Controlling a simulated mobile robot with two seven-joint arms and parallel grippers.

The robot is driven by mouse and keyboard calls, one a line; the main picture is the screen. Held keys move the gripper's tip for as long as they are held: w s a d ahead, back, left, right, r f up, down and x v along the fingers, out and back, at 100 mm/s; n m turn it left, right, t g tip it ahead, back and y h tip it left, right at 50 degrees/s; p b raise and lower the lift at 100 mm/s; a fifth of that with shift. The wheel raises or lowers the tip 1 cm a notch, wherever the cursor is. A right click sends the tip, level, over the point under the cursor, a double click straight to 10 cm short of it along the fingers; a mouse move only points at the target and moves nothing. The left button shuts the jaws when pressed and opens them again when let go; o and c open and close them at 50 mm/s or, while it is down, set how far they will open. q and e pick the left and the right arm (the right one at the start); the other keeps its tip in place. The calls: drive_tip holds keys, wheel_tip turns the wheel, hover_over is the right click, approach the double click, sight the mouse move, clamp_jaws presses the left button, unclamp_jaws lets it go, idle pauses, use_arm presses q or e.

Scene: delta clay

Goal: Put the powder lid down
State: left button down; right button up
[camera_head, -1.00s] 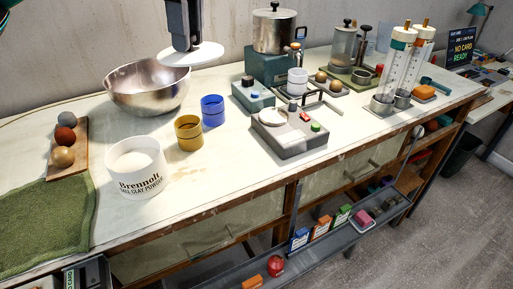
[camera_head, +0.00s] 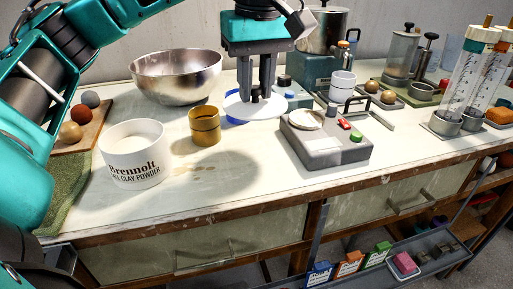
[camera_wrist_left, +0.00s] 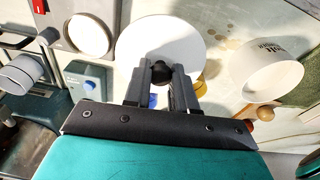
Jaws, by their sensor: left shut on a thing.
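The powder lid (camera_head: 238,109) is a white round disc with a dark knob. My left gripper (camera_head: 257,94) is shut on the knob and holds the lid level above the table, with a shadow below. In the left wrist view the lid (camera_wrist_left: 150,35) lies just beyond the fingers of the gripper (camera_wrist_left: 161,78). The white powder tub (camera_head: 136,172), lettered "Brennolt", stands open on the table to the left, with pale powder inside. My right gripper is not in view.
A yellow cup (camera_head: 205,138) stands between tub and lid. A blue cup (camera_head: 236,121) is partly hidden behind the lid. A grey scale (camera_head: 325,150) is close to the right, a steel bowl (camera_head: 172,88) behind. The table front (camera_head: 235,185) is bare.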

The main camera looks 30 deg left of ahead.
sight(255, 152)
use_arm(q)
wheel_tip(255, 152, down, 10)
drive_tip(key=shift+r+b, duration=0.1)
drive_tip(key=shift+b, duration=0.75)
drive_tip(key=shift+f, duration=0.2)
drive_tip(key=c, duration=0.9)
unclamp_jaws()
drive_tip(key=shift+r, duration=0.1)
drive_tip(key=shift+r, duration=0.15)
drive_tip(key=r+p, duration=0.1)
drive_tip(key=r, duration=0.7)
drive_tip(key=d+r+p, duration=0.1)
drive_tip(key=r, duration=0.3)
drive_tip(key=shift+s+d+p, duration=0.1)
drive_tip(key=shift+s+p, duration=0.2)
drive_tip(key=shift+s, duration=0.1)
